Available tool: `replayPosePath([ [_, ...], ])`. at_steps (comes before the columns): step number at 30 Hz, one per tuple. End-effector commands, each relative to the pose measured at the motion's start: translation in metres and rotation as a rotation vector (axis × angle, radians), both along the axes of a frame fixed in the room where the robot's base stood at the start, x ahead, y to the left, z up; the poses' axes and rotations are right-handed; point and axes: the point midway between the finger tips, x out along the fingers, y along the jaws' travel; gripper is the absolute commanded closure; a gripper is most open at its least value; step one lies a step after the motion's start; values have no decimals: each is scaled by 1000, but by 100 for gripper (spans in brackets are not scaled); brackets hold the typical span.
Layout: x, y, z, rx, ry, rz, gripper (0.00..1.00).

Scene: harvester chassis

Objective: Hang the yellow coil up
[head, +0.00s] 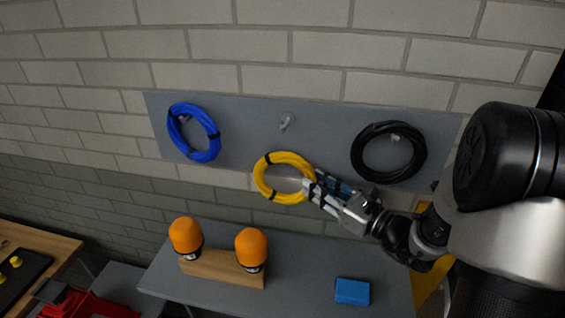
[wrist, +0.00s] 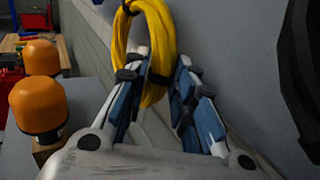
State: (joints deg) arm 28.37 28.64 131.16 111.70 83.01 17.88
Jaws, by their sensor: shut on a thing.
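The yellow coil (head: 268,189) is a round bundle of cable with dark ties. My gripper (head: 310,188) is shut on its right side and holds it up in front of the wall, just below the grey panel's middle. In the wrist view the yellow coil (wrist: 150,38) rises between the blue-padded fingers of my gripper (wrist: 163,85). A bare light hook (head: 287,121) sticks out of the grey panel (head: 245,125), above and slightly right of the coil.
A blue coil (head: 213,147) hangs on the panel's left, a black coil (head: 421,155) on its right. Below stands a grey table (head: 310,262) with two orange domes (head: 186,235) (head: 251,248) on a wooden block (head: 220,268) and a blue box (head: 352,291).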

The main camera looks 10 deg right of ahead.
Motion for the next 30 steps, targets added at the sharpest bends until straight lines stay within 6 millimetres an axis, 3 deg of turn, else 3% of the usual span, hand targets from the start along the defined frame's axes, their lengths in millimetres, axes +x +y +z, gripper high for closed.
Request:
replayPosePath([
  [9, 0, 0, -42, 2, -1, 0, 100],
  [20, 0, 0, -76, 2, -1, 0, 100],
  [27, 0, 0, -120, 3, 1, -1, 100],
  [30, 0, 0, -130, 2, -1, 0, 100],
])
